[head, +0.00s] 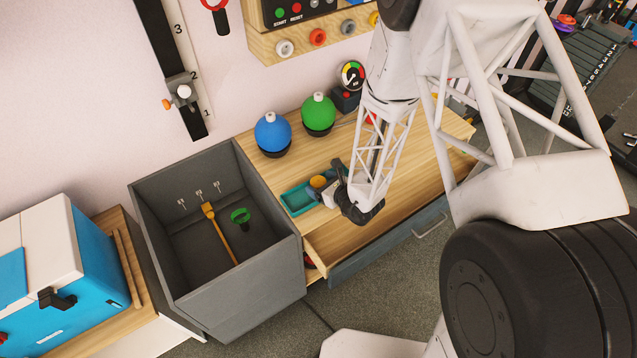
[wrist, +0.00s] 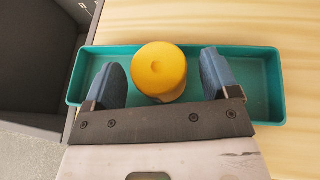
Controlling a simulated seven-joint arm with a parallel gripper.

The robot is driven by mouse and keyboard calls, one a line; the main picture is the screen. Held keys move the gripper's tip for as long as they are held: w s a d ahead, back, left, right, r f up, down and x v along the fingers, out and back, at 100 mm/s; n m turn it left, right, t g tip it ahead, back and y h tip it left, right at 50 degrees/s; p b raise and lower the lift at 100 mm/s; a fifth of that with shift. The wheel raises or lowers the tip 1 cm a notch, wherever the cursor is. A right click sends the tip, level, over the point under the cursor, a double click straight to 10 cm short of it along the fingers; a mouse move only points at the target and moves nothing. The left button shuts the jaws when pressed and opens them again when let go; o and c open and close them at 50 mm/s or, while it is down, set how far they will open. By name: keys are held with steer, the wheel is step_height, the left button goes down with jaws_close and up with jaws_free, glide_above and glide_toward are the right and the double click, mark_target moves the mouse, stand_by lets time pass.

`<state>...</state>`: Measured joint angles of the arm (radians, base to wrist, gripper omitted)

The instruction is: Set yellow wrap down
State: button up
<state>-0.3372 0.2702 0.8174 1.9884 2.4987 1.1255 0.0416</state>
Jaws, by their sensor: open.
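The yellow wrap (wrist: 160,70) is a round yellow piece with a small dimple on top. It sits in or just above a shallow teal tray (wrist: 262,70); contact with the tray floor cannot be told. My gripper (wrist: 163,80) is open, one blue-grey finger on each side of the wrap, with gaps on both sides. In the head view the wrap (head: 318,182) shows at my gripper (head: 332,180), over the teal tray (head: 290,200) on the wooden bench. My gripper hides part of the tray there.
A dark grey bin (head: 290,262) stands left of the tray, holding an orange-handled tool (head: 222,234) and a green ring (head: 240,215). Blue (head: 271,133) and green (head: 318,113) round bottles stand behind. The bench (head: 420,150) is clear at right. An open drawer (head: 390,245) is in front.

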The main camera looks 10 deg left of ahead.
steer(key=v, duration=1)
steer(key=shift+s, duration=0.15)
steer(key=shift+r, duration=0.1)
stand_by(0.6)
steer(key=s+d+r+n+g+y, duration=0.1)
steer(key=s+r+n+g, duration=0.3)
steer(key=r+n, duration=0.55)
steer(key=s+d+r+n+g, duration=0.1)
steer(key=s+r+n+g, duration=0.25)
steer(key=r, duration=1.05)
steer(key=s+d+r+n+t+h, duration=0.1)
steer(key=s+d+r+n+h, duration=0.5)
steer(key=d+r, duration=0.3)
steer(key=s+d+r+n+t+h, duration=0.1)
steer(key=s+d+r+n+h, duration=0.4)
steer(key=s+d+r, duration=0.3)
steer(key=d+r+h, duration=0.1)
steer(key=d, duration=0.2)
steer(key=shift+d+r+n, duration=0.4)
steer(key=shift+t, duration=0.25)
